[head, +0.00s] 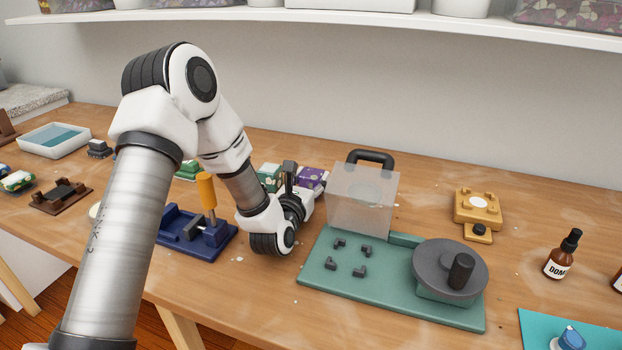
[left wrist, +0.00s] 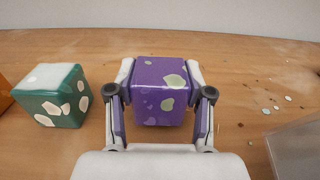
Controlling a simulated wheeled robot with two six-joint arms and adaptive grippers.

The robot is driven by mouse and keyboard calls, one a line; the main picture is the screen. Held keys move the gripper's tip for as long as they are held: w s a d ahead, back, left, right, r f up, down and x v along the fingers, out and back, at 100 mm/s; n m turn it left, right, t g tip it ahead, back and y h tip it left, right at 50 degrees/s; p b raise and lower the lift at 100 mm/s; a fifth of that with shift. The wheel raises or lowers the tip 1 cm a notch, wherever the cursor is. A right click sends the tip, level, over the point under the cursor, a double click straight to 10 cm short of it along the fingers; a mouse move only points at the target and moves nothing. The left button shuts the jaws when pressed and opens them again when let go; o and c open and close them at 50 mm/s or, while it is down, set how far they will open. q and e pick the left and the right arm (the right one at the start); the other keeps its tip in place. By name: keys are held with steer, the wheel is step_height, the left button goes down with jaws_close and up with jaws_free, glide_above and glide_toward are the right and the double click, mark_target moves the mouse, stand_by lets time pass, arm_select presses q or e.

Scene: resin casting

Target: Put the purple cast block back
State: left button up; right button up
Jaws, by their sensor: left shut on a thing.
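The purple cast block (left wrist: 160,92) has pale flecks and sits between the two fingers of my left gripper (left wrist: 161,100) in the left wrist view. The gripper is shut on it, one finger against each side. In the head view the purple block (head: 311,177) shows just past my left gripper (head: 302,188), at the back of the table. It is at or very near the tabletop; I cannot tell if it touches. A green block with pale flecks (left wrist: 58,95) stands to its left, apart from it. My right gripper is not in view.
A green fixture (head: 335,285) with a clear cover (head: 362,200) and a grey round plate (head: 450,265) stands right of the gripper. A blue clamp (head: 190,235) with an orange handle stands left. A yellow fixture (head: 478,207) and a dropper bottle (head: 562,257) are farther right.

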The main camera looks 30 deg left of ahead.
mark_target(308, 183)
arm_select(q)
steer(key=shift+w+f, duration=0.1)
steer(key=shift+f, duration=0.2)
steer(key=shift+f+b, duration=0.1)
steer(key=shift+b, duration=0.35)
steer(key=o, duration=1.4)
steer(key=shift+f, duration=0.1)
steer(key=shift+c, duration=0.2)
steer(key=shift+r+p, duration=0.5)
steer(key=shift+p, duration=0.25)
steer(key=shift+s, duration=0.4)
steer(key=v, duration=0.7)
steer(key=shift+s+d, duration=0.1)
steer(key=v, duration=0.1)
steer(key=p+v, duration=0.1)
steer(key=v, duration=0.1)
steer(key=shift+r, duration=0.3)
steer(key=shift+s+d+f, duration=0.1)
steer(key=shift+s+d, duration=0.05)
steer(key=shift+s, duration=0.35)
